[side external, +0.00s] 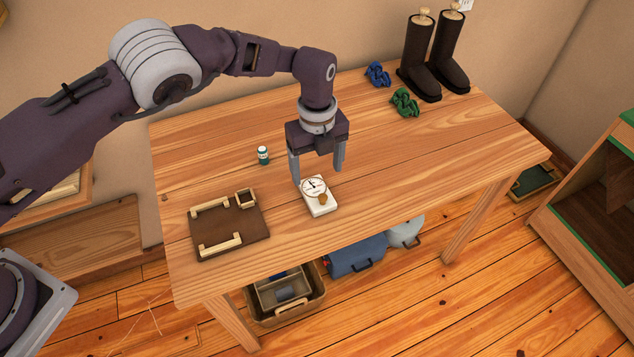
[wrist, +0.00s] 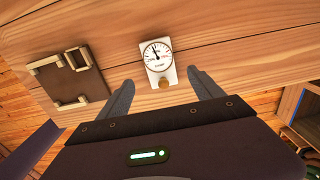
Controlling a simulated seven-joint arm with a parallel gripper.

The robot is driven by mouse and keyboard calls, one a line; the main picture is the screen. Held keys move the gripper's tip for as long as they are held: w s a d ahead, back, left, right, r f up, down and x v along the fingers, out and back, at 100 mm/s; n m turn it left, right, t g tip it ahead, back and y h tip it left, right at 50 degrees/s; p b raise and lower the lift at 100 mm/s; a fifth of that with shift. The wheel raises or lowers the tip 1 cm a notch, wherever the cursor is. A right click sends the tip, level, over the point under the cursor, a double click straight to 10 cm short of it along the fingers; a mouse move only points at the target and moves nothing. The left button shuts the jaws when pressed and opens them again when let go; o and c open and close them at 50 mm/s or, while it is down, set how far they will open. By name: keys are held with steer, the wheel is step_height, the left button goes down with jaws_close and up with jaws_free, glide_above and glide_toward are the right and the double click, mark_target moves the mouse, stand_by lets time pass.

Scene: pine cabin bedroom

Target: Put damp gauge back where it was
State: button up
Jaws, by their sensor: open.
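The damp gauge (side external: 317,207) is a small white block with a round dial and a brown knob, lying on the wooden table (side external: 420,150). In the wrist view the gauge (wrist: 158,62) lies just beyond my fingertips, roughly between their lines. My gripper (side external: 318,174) is open and empty, pointing down at the gauge's far side. Its two fingers (wrist: 160,80) are spread wide in the wrist view. I cannot tell whether a finger touches the gauge.
A brown board (side external: 228,243) with pale rails and a small square frame (side external: 246,198) lies left of the gauge. Blue (side external: 378,74) and green (side external: 405,102) coiled bundles and dark boots (side external: 420,60) are at the back right. The table's right half is mostly clear.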

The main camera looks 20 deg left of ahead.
steer(key=s+a+r+n+t+h, duration=0.15)
steer(key=a+r+n, duration=0.25)
steer(key=r, duration=0.5)
steer(key=s+a+r+n, duration=0.2)
steer(key=a+r+n, duration=0.15)
steer(key=r, duration=0.45)
steer(key=s+a+r+n, duration=0.2)
steer(key=a+r+n, duration=0.15)
steer(key=r, duration=0.55)
steer(key=s+a+r+n+t, duration=0.1)
steer(key=s+a+r+n, duration=0.35)
steer(key=s, duration=0.45)
steer(key=s+a+r+n+t, duration=0.25)
steer(key=s+a+n, duration=0.2)
steer(key=s, duration=0.35)
steer(key=s+a+f+n+y, duration=0.1)
steer(key=s+a+f+n, duration=0.1)
steer(key=s+n, duration=0.5)
steer(key=s+f, duration=0.1)
steer(key=s, duration=0.3)
steer(key=shift+s+a+f+t, duration=0.15)
steer(key=shift+f+t, duration=0.05)
steer(key=shift+t, duration=0.1)
steer(key=shift+y, duration=0.25)
